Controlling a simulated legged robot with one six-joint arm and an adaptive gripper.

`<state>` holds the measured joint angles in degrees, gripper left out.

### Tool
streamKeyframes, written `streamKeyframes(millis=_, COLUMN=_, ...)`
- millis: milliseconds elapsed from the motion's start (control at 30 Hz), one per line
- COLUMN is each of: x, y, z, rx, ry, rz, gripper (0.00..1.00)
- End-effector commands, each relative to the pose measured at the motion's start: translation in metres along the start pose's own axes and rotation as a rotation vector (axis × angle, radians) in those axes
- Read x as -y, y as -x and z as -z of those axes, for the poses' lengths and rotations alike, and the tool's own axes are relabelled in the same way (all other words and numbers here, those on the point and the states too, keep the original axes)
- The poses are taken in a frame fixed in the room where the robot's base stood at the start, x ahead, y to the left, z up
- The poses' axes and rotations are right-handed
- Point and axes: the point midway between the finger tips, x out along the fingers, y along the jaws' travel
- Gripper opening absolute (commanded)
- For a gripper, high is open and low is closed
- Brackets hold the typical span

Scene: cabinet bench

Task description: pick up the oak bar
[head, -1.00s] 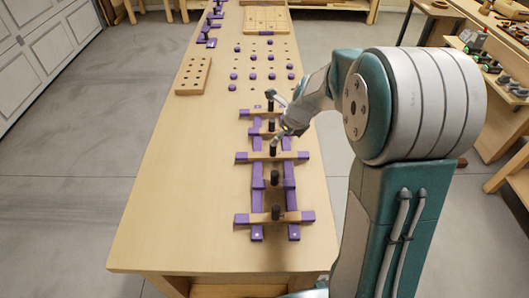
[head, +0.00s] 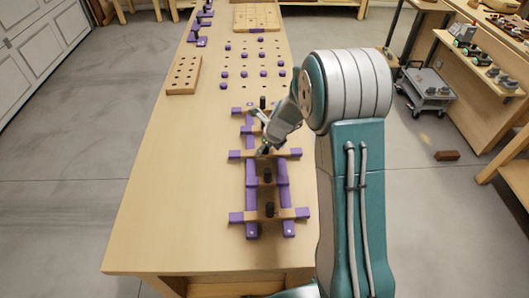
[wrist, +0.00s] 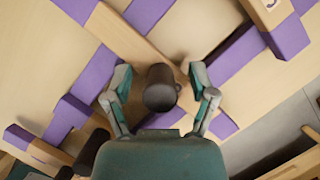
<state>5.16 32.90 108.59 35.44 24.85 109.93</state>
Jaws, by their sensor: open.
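Several pale wooden bars with purple ends and upright dark knobs lie across purple rails on the bench; I cannot tell which one is the oak bar. A near bar (head: 256,216) and a middle bar (head: 285,153) show in the head view. My gripper (head: 264,134) is low over the farther bars, partly hiding them. In the wrist view my gripper (wrist: 160,84) is open, with one finger on each side of a dark knob (wrist: 161,90). The knob stands in front of a wooden bar (wrist: 122,36) that runs diagonally. The fingers look apart from the knob.
A wooden block with holes (head: 184,75) lies at the bench's left, beside rows of purple pegs (head: 243,73). A wooden tray (head: 256,17) is farther back. The bench's left front is clear. A grey cart (head: 427,90) and a brown block (head: 446,155) are on the floor at right.

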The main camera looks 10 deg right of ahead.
Motion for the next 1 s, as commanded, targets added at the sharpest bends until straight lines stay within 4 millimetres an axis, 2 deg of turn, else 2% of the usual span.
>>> streamKeyframes(millis=167, x=-0.001, y=0.0, z=-0.001, rx=0.0, ry=0.001, rz=0.002, gripper=0.73)
streamKeyframes(millis=200, x=-0.001, y=-0.001, z=-0.001, rx=-0.001, ry=0.001, rz=0.002, gripper=0.64)
streamKeyframes(millis=267, x=-0.002, y=-0.001, z=-0.001, rx=-0.001, ry=0.001, rz=0.002, gripper=0.38)
streamKeyframes(millis=300, x=-0.002, y=-0.001, z=-0.001, rx=-0.001, ry=0.001, rz=0.002, gripper=0.2)
streamKeyframes(millis=333, x=-0.002, y=-0.001, z=-0.001, rx=-0.001, ry=0.001, rz=0.002, gripper=0.06)
streamKeyframes(millis=367, x=-0.002, y=-0.001, z=-0.001, rx=-0.001, ry=0.001, rz=0.002, gripper=0.0)
streamKeyframes(millis=767, x=-0.001, y=0.0, z=-0.001, rx=-0.002, ry=0.001, rz=0.0, gripper=0.0)
streamKeyframes(millis=867, x=-0.001, y=0.006, z=-0.003, rx=-0.001, ry=0.003, rz=0.0, gripper=0.0)
streamKeyframes(millis=1000, x=-0.001, y=0.023, z=-0.011, rx=0.002, ry=0.004, rz=0.001, gripper=0.0)
